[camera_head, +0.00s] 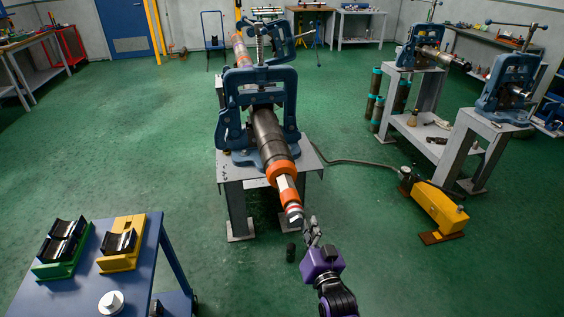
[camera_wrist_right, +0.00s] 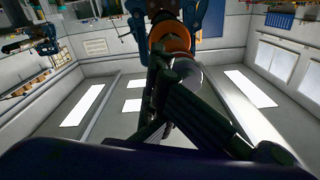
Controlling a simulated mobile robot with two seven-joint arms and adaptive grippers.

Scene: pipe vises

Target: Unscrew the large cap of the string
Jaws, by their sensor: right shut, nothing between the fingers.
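The string (camera_head: 272,140) is a long dark pipe assembly lying through the blue vise (camera_head: 258,98). Towards me it has an orange collar (camera_head: 281,171), then a thinner section with white, orange and red bands. Its near end (camera_head: 294,213) points at my right gripper (camera_head: 311,228), which is shut and empty just to the right of and below that end. I cannot tell whether they touch. In the right wrist view the orange collar (camera_wrist_right: 170,38) and a grey round end (camera_wrist_right: 187,74) show behind the dark fingers, which partly hide them. My left gripper is not in view.
A blue table (camera_head: 80,285) at the lower left holds green and yellow cradles and a white round part (camera_head: 111,301). A yellow machine (camera_head: 437,206) with a hose stands on the floor at right. More vises on stands are behind it. Green floor is free at left.

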